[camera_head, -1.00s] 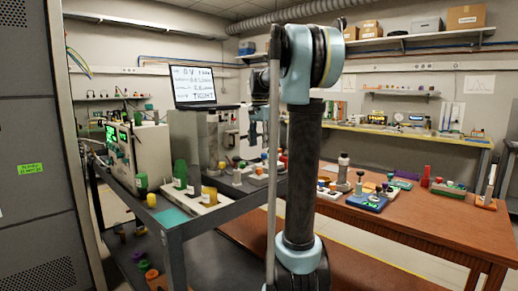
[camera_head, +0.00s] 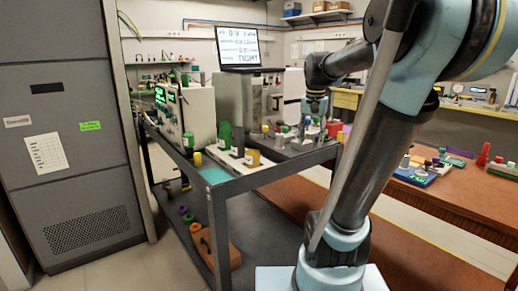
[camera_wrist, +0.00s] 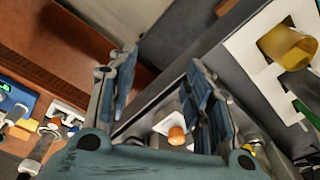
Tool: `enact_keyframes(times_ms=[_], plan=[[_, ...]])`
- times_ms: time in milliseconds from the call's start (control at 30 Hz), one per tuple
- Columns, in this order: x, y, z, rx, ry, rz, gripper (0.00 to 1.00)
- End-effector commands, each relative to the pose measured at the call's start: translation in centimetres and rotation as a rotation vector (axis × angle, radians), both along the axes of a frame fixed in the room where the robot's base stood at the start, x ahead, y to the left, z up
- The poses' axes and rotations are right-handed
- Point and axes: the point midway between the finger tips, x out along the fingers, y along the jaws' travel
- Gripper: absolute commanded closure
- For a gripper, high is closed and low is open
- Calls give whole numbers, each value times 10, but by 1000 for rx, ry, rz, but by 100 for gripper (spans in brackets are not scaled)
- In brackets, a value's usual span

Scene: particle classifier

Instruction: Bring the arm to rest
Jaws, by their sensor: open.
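My arm leans to the right in the head view, and its forearm reaches back left over the dark metal bench (camera_head: 262,181). My gripper (camera_head: 315,112) hangs pointing down above the bench's right part, small and partly blurred there. In the wrist view my gripper (camera_wrist: 160,70) shows two blue-padded fingers spread apart with nothing held between them. An orange-topped small part (camera_wrist: 176,135) on a white holder shows beyond the gap between the fingers. I cannot tell how far below the fingers it lies.
A yellow cup (camera_wrist: 288,45) stands at the wrist view's right. Green and yellow containers, a laptop (camera_head: 238,47) and an instrument box (camera_head: 187,113) stand on the bench. A wooden table (camera_head: 455,200) with small devices is at right. A grey cabinet (camera_head: 60,185) stands at left.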

Motion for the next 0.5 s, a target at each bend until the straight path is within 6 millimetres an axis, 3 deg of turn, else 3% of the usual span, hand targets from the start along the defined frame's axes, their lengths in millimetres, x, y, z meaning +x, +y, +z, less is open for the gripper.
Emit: enact_keyframes(times_ms=[100,500], plan=[[-35,0,-27,-7,-16,71,54],[-133,1,-128,-38,-74,310,54]])
